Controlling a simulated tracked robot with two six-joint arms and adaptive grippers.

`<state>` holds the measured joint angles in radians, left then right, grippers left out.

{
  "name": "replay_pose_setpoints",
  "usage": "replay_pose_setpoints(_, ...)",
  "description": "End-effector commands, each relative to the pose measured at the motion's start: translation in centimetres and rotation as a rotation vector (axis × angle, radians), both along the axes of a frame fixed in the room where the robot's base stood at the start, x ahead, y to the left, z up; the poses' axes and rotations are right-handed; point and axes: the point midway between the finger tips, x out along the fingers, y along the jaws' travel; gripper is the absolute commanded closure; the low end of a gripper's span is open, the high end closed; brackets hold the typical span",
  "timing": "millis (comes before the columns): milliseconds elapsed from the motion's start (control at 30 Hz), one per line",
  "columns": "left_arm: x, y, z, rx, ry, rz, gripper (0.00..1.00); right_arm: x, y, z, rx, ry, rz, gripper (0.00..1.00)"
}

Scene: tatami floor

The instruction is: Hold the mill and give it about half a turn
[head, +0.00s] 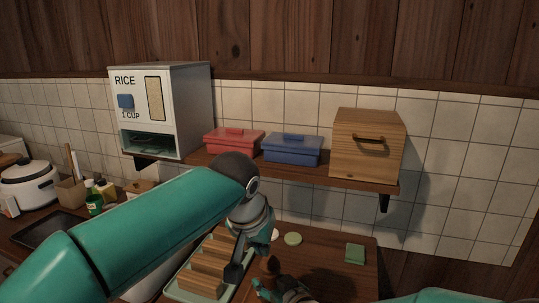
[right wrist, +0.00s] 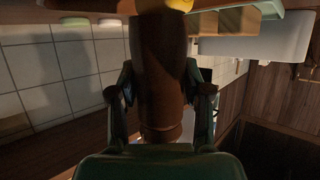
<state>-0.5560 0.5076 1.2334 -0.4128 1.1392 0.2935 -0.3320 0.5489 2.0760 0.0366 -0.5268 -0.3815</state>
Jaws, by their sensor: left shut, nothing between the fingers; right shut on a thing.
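The mill (right wrist: 162,65) is a dark brown turned wooden body, filling the middle of the right wrist view. In the head view only a small brown part of it (head: 270,265) shows at the bottom, over the wooden counter. My right gripper (right wrist: 162,95) is shut on the mill, with one finger on each side. In the head view it shows partly (head: 272,284) at the bottom edge. My left gripper (head: 235,271) is shut and empty, pointing down just left of the mill, beside the wooden blocks. My left arm covers much of the counter.
A pale green tray (head: 177,292) with wooden blocks lies left of the mill. A green block (head: 355,253) and a pale green disc (head: 292,239) lie on the counter (head: 325,262). The shelf above holds a rice dispenser (head: 190,100), red and blue boxes and a wooden box (head: 367,157).

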Motion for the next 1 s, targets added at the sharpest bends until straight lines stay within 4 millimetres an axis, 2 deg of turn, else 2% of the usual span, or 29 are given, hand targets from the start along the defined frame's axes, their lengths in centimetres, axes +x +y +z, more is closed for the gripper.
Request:
replay_pose_setpoints(333, -0.03, -0.01, 0.13, 0.001, 0.001, -0.001, 1.0, -0.07, -0.02, -0.22, -0.001, 0.005, 0.001, 0.91)
replay_pose_setpoints(367, -0.03, -0.01, 0.13, 0.001, 0.001, -0.001, 1.0, -0.07, -0.02, -0.22, -0.001, 0.005, 0.001, 0.5)
replay_pose_setpoints(533, -0.03, -0.01, 0.13, 0.001, 0.001, -0.001, 1.0, -0.03, -0.02, -0.15, -0.001, 0.003, 0.0, 0.22)
replay_pose_setpoints(867, -0.02, -0.01, 0.15, 0.0, 0.0, -0.001, 1.0, -0.07, -0.06, 0.02, 0.0, 0.001, 0.0, 0.22)
replay_pose_setpoints(1000, -0.02, -0.01, 0.15, 0.0, 0.0, -0.001, 1.0, -0.78, -0.43, 0.38, 0.0, 0.0, 0.0, 0.22)
